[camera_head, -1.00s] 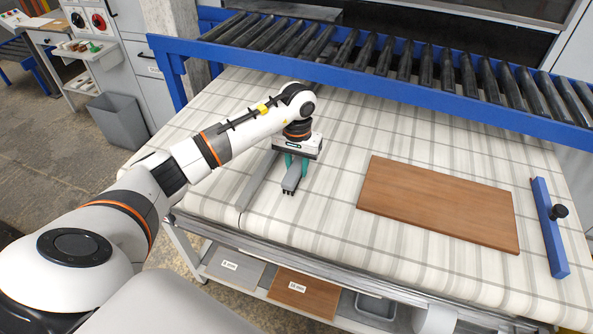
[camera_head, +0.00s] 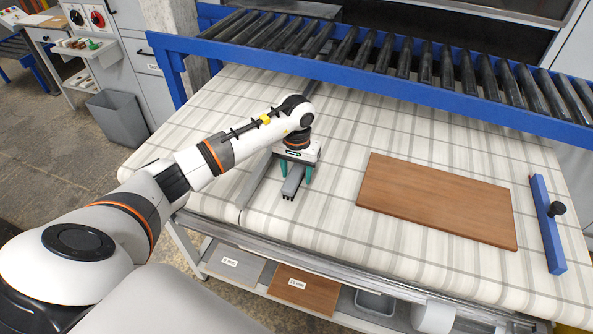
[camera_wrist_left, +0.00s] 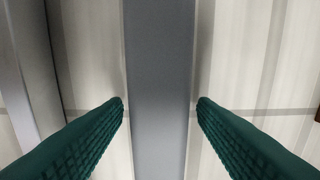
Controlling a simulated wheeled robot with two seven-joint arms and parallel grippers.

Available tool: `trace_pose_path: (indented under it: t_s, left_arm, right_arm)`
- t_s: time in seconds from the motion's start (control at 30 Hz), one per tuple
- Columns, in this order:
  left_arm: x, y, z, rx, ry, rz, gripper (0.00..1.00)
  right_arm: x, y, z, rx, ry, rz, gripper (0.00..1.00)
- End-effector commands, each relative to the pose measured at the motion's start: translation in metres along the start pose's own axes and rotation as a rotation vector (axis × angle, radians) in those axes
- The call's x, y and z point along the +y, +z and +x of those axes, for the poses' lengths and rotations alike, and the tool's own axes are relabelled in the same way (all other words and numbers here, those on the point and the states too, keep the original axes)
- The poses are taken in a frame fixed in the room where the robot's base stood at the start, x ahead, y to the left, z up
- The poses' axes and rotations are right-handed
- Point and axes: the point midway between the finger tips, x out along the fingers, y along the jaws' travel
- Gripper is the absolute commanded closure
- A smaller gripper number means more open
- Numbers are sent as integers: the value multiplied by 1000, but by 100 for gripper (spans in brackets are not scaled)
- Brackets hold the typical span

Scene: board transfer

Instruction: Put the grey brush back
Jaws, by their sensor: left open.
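The grey brush (camera_head: 293,183) is a narrow grey bar with dark bristles at its near end. It lies on the checked tabletop, beside a grey strip (camera_head: 257,181). My left gripper (camera_head: 295,172) is over it, with its green fingers open, one on each side. In the left wrist view the grey brush (camera_wrist_left: 159,90) runs between the two fingertips, with a gap on each side. The brush's far end is hidden under my gripper in the head view. My right gripper is not in view.
A brown board (camera_head: 438,201) lies flat right of the brush. A blue bar with a black knob (camera_head: 548,224) is at the right edge. A blue-framed roller conveyor (camera_head: 400,88) runs along the back. The cloth between brush and board is clear.

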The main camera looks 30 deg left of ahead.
Motion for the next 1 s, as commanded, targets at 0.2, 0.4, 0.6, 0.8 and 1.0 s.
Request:
trace_pose_path:
  t_s: [0.2,0.4,0.6,0.8,1.0]
  left_arm:
    - [0,2,-15,-5,0,1,48]
    - [0,2,-58,-8,1,1,48]
    - [0,1,-98,-5,0,0,48]
    - [0,0,-119,0,0,0,48]
    - [0,0,-123,1,0,0,48]
  right_arm:
    - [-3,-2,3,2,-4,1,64]
    - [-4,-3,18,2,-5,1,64]
    - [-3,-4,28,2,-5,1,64]
    - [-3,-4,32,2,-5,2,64]
    - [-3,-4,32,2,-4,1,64]
